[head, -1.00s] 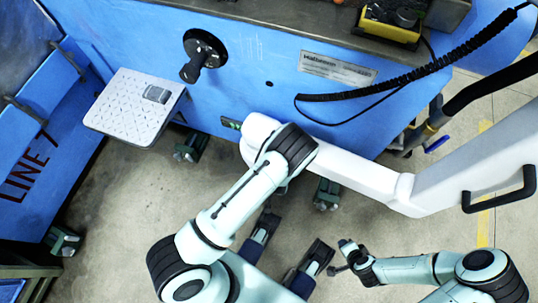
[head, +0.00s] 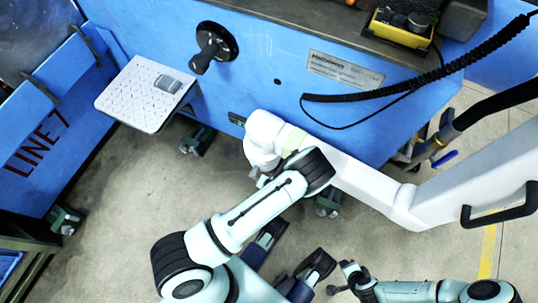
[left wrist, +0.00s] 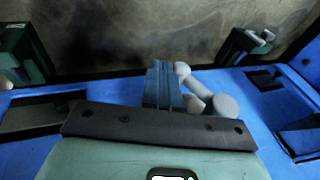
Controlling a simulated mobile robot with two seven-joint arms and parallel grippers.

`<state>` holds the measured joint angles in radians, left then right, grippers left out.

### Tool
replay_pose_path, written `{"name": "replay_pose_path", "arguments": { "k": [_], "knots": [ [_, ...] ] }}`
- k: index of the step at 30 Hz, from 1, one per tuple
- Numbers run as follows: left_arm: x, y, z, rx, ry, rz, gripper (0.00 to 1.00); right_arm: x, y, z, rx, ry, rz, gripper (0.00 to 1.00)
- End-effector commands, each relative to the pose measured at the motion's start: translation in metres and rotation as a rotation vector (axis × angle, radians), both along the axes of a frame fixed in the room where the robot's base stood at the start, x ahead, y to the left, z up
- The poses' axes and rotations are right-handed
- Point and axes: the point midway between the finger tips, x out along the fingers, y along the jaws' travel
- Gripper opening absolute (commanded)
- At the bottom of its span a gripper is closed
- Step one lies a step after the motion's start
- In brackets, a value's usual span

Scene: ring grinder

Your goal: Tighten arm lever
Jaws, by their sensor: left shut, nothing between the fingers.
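In the left wrist view, a pale grey lever (left wrist: 201,90) has a small rounded end at the upper left and a larger round end at the lower right. My left gripper (left wrist: 163,85) shows as blue fingers, shut and empty, just left of the lever. I cannot tell whether they touch it. In the head view, the white machine arm (head: 350,175) ends in a rounded joint (head: 265,137) close to my left arm. My left fingertips are not clear there. My right gripper (head: 345,277) is at the lower right, away from the white arm; its jaw opening is unclear.
The blue machine body (head: 290,50) stands behind, with a black crank handle (head: 205,60) and a patterned panel (head: 147,95) on the left. A black coiled cable (head: 400,90) hangs at the right. Bare floor (head: 130,205) lies at the lower left.

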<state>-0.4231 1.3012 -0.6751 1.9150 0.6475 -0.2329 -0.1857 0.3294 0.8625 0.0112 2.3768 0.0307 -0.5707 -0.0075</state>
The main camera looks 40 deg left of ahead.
Motion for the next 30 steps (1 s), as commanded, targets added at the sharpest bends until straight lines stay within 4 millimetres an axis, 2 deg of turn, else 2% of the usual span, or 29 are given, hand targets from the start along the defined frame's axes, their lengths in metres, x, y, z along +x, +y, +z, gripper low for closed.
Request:
{"name": "replay_pose_path", "arguments": {
  "k": [12,30],
  "knots": [
    [-0.003,0.012,-0.015,0.0,0.0,0.0,0.0,-0.009,-0.001,-0.008,0.003,0.031,-0.001,0.41],
    [-0.004,0.016,-0.018,0.0,0.0,-0.001,0.0,-0.01,-0.001,-0.009,0.003,0.035,-0.002,0.41]
  ]
}}
